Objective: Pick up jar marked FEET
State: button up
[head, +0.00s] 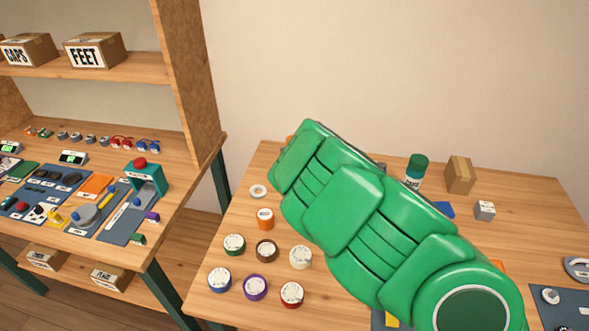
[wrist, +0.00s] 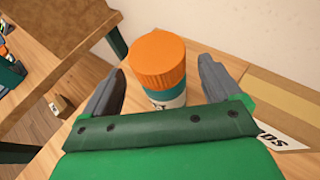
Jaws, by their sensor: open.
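In the wrist view, a jar (wrist: 160,69) with an orange ribbed cap stands upright on the wooden table. Its lower body has a teal and white band, and the label is mostly covered by my gripper, so I cannot read the whole word. My gripper (wrist: 163,76) is open, with one grey finger on each side of the jar. I cannot tell whether either finger touches it. In the head view my green arm hides the gripper and nearly all of the jar; a small orange patch (head: 290,138) shows behind the arm's far end.
A green-capped jar (head: 414,171) and a small cardboard box (head: 460,175) stand at the table's back. A long cardboard box (wrist: 275,100) lies right of my gripper.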

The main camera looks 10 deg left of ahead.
jog(key=shift+f, duration=1.65)
jog(key=shift+x, duration=1.5)
jog(key=c, duration=1.7)
